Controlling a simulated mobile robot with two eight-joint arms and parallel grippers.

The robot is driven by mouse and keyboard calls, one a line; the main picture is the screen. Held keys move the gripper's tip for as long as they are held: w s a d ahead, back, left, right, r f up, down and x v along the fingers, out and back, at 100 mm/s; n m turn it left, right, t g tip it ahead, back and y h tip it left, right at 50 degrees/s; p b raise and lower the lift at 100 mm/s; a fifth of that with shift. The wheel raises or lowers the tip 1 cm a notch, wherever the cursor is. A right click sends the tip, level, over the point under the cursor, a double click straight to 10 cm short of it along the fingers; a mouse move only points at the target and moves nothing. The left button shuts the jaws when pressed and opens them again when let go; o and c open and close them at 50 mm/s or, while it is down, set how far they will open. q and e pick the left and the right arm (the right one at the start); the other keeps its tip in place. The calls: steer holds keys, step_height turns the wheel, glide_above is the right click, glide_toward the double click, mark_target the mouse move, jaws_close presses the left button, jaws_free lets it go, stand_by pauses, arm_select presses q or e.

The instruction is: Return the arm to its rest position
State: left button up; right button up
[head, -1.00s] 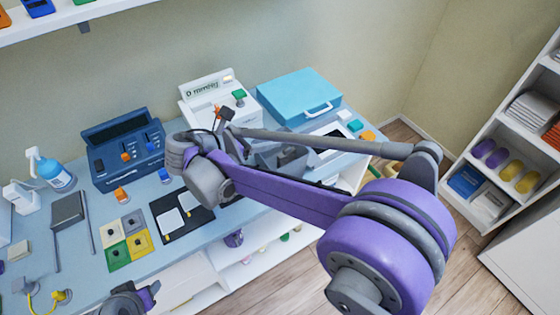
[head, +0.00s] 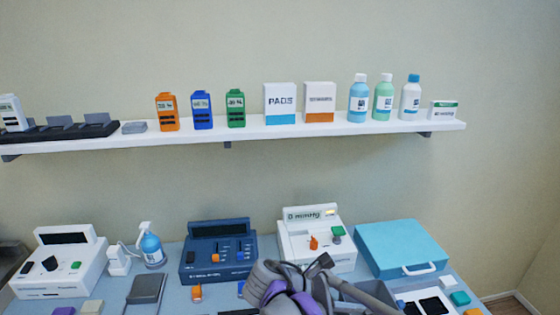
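My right arm shows at the bottom centre of the head view, with grey and purple links in front of the white device. My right gripper (head: 318,264) is a small dark shape at its upper end, just below the white device's front. Its fingers are too small and overlapped to tell open from shut, and I see nothing clearly held. The rest of this arm is cut off by the lower picture edge. My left arm and gripper are not in view.
The bench carries a white device with knobs (head: 305,222), a blue console (head: 217,262), a light-blue case (head: 400,246), a spray bottle (head: 152,250) and a white unit (head: 62,278). A wall shelf (head: 250,133) holds bottles, boxes and coloured devices. The wall between shelf and bench is clear.

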steer(key=s+f+m+t+y, duration=0.3)
steer(key=s+f+m+y, duration=0.8)
steer(key=s+m, duration=0.5)
steer(key=f+m, duration=0.1)
steer(key=m, duration=0.2)
steer(key=shift+s+a, duration=0.25)
steer(key=shift+a, duration=0.15)
steer(key=shift+f, duration=0.1)
